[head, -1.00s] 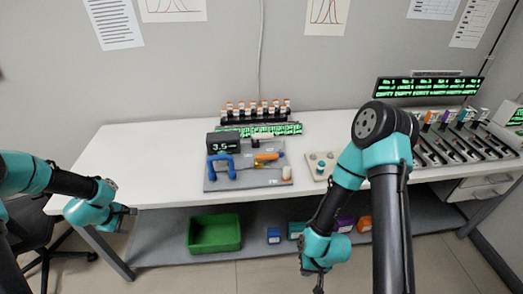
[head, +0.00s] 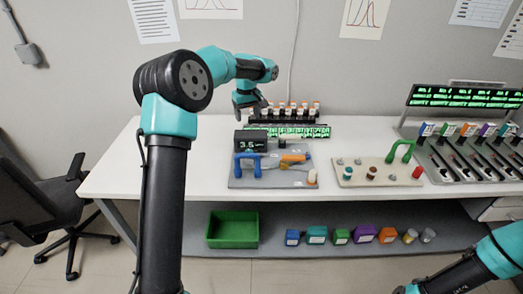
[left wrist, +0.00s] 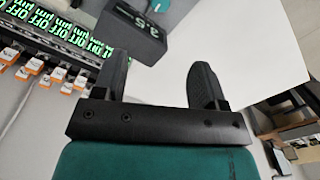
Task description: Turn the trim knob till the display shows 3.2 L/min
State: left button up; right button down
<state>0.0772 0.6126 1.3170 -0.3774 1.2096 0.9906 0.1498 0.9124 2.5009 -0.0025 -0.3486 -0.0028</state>
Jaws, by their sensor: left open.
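A dark display box (head: 251,141) stands at the back left of a grey base plate (head: 240,183) and reads 3.5 in the head view. It also shows in the left wrist view (left wrist: 130,38), upside down. A small dark part (head: 282,143) beside the box may be the trim knob, but I cannot tell. My left gripper (head: 250,108) is open and empty above the table's back, behind and above the display box. In the left wrist view its fingers (left wrist: 160,78) are apart with bare table between them. My right gripper (head: 407,288) is low at the front, barely in view.
A blue handle (head: 248,164) and an orange part (head: 291,158) sit on the base plate. A beige board (head: 376,173) with a green handle lies to the right. The table's left part is clear.

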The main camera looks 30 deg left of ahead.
aim_at(249, 151)
pick_arm(q)
jog(key=shift+s+a+f, duration=0.1)
notch_tip(249, 151, down, 17)
jog(key=shift+f, duration=0.15)
dwell(0.7)
jog(key=c, duration=0.9)
